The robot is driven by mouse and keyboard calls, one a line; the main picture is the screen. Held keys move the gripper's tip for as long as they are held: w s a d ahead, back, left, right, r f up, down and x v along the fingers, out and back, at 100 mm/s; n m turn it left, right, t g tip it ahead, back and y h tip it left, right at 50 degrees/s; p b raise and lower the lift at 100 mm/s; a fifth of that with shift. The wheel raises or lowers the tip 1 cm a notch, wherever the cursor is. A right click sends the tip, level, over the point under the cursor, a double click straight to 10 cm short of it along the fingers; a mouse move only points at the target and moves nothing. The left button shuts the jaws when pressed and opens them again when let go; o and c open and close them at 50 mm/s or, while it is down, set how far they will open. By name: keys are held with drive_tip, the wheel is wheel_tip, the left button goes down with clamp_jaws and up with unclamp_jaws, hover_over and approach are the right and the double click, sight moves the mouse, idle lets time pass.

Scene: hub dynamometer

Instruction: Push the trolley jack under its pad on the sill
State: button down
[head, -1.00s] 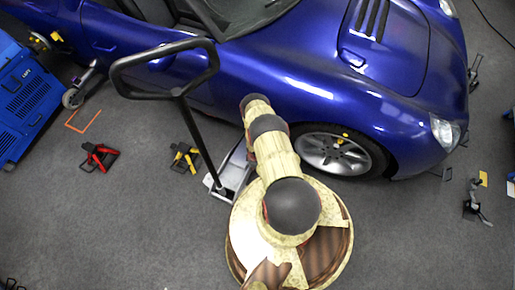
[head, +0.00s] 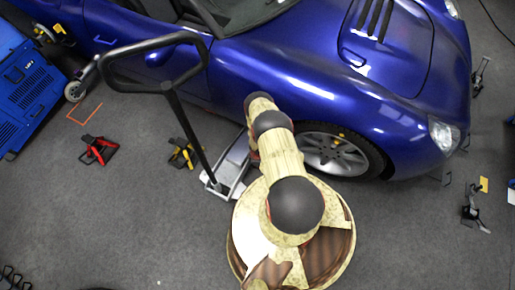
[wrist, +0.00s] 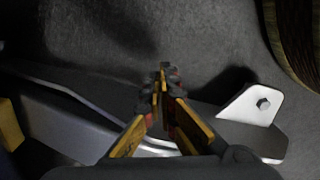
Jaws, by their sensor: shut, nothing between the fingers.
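The trolley jack is a low silver frame (head: 232,165) on the floor beside the blue car (head: 290,75), just left of the front wheel. Its tall black handle (head: 170,88) rises toward the head camera and ends in a loop. The far end of the jack and the pad under the sill are hidden. My arm covers my gripper in the head view. In the wrist view my gripper (wrist: 162,82) is shut and empty, over the jack's metal frame (wrist: 70,120). A pale bracket with a bolt (wrist: 252,103) stands to its right. I cannot tell whether the fingers touch the jack.
A red stand (head: 98,150) and a yellow-and-black stand (head: 183,154) are on the floor left of the jack. A blue machine (head: 30,90) stands at far left, near an orange floor outline (head: 85,112). The grey floor at lower left is mostly clear.

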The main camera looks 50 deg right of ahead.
wheel_tip(320, 180, up, 10)
drive_tip(key=p, duration=0.6)
drive_tip(key=shift+s, duration=0.15)
